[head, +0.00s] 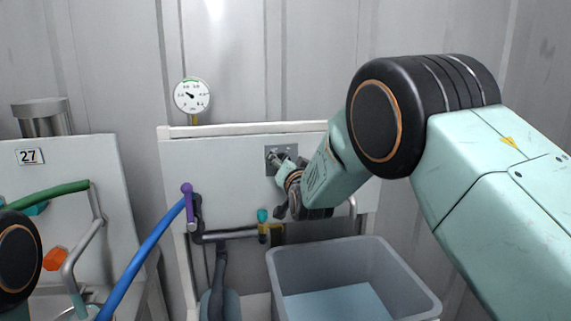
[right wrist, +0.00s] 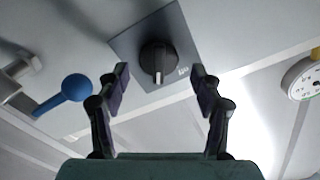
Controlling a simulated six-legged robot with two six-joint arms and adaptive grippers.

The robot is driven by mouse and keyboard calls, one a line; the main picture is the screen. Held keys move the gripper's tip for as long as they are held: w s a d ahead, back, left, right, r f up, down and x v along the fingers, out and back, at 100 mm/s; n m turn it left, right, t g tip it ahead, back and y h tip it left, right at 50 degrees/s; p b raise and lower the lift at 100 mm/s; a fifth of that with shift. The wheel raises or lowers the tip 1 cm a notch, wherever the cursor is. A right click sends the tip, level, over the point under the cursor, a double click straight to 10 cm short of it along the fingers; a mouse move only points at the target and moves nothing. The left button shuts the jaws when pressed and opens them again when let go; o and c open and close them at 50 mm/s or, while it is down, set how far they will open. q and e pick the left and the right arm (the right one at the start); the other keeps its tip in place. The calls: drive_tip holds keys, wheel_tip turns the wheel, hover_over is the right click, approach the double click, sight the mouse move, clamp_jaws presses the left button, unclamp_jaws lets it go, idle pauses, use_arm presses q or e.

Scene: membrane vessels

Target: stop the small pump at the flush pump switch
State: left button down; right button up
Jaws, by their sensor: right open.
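The flush pump switch is a black rotary knob (right wrist: 158,60) on a grey square plate (right wrist: 126,42). In the head view the plate (head: 270,168) is on the white panel, and my right gripper (head: 282,160) partly covers it. In the right wrist view my right gripper (right wrist: 160,70) is open, with one finger on each side of the knob and a gap on both sides. A small mark beside the knob is too small to read. My left gripper is outside the views; only a joint of my left arm shows at the left edge.
A round gauge (head: 192,96) stands above the white panel (head: 225,165). A grey open bin (head: 405,262) is below it. A blue hose (head: 140,262) with a purple end, pipework and a panel marked 27 (head: 70,160) are on the left. A blue ball-ended handle (right wrist: 76,87) is near the left finger.

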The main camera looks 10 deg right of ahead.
drive_tip(key=shift+w, duration=0.55)
drive_tip(key=shift+c, duration=0.3)
drive_tip(key=c, duration=1.1)
